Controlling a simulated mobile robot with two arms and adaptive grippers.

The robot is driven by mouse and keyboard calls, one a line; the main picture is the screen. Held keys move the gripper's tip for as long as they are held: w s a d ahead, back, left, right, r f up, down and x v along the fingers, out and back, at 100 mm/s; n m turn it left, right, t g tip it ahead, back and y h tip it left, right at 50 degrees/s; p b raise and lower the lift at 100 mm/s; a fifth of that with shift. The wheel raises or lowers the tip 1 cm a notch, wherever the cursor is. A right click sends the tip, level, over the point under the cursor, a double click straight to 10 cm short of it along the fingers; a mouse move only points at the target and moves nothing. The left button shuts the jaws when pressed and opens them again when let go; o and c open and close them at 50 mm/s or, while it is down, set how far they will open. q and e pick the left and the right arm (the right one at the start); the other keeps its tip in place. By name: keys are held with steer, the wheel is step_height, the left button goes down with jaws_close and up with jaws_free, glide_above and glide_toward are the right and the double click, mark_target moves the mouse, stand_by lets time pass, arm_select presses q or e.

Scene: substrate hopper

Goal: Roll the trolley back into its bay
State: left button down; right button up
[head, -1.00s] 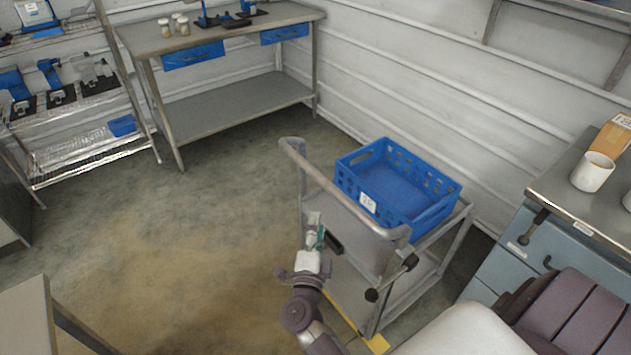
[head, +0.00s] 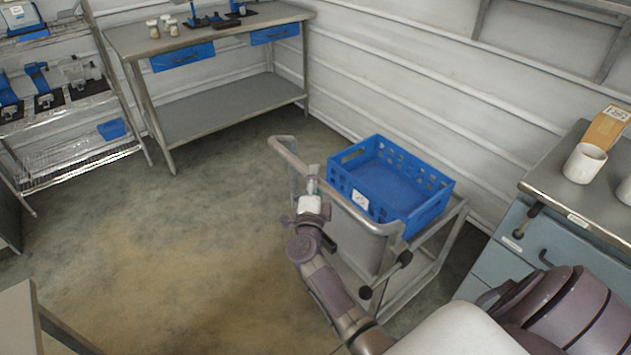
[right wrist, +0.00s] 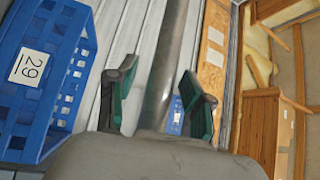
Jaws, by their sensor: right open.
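The grey metal trolley (head: 360,245) stands right of centre in the head view, by the white wall. It carries a blue crate (head: 408,212) with a number label, which also shows at the left of the right wrist view (right wrist: 45,100). My right gripper (head: 313,178) is at the trolley's push handle (head: 285,152). In the right wrist view my right gripper (right wrist: 160,98) is open, with the handle bar (right wrist: 178,50) running between its two green-padded fingers. I cannot tell whether either finger touches the bar. My left gripper is out of view.
A steel workbench (head: 215,105) with blue drawers stands at the back, and a wire shelf rack (head: 85,155) at the left. A grey cabinet with a countertop (head: 550,190) stands right of the trolley. A table corner (head: 18,320) shows at bottom left. The floor (head: 180,230) between is clear.

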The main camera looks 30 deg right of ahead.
steer(key=shift+c, duration=0.2)
jaws_close()
